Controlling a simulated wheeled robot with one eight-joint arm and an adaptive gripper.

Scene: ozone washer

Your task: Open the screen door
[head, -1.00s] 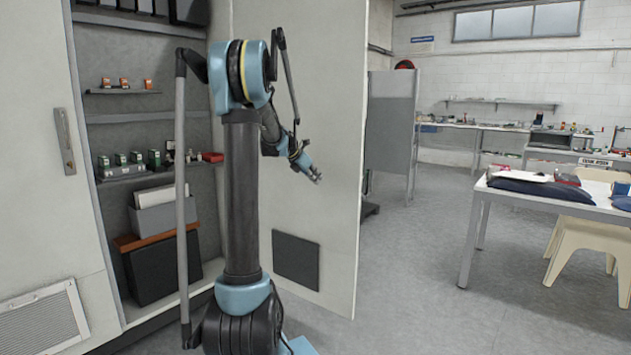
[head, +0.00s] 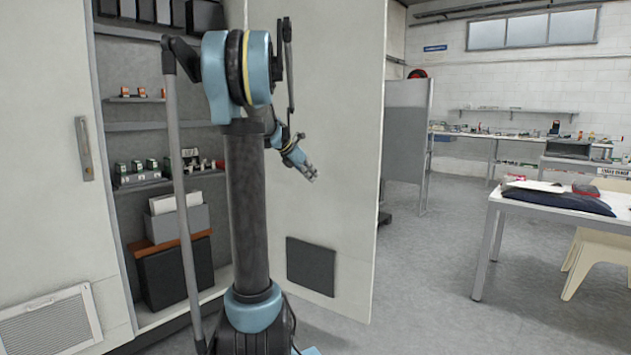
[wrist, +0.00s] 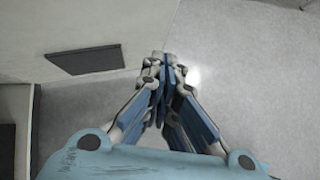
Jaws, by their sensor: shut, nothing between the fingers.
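The right-hand door (head: 335,130) of the tall light-grey cabinet stands swung open, with a dark panel (head: 310,267) low on its inner face. The left door (head: 50,150) is shut and has a vertical handle (head: 84,148). My gripper (head: 311,175) is shut and empty, in front of the open door's inner face and apart from the left door's handle. In the wrist view my gripper (wrist: 162,65) points down past the door's lower edge, over the grey floor, with its fingers together. The dark panel also shows there (wrist: 85,59).
Cabinet shelves (head: 135,100) hold small parts and a dark box (head: 178,275). A grey partition (head: 405,145) stands behind the open door. A white table (head: 560,203) with a dark cushion-like item and a cream chair (head: 600,262) are at right. The floor (head: 430,270) between is clear.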

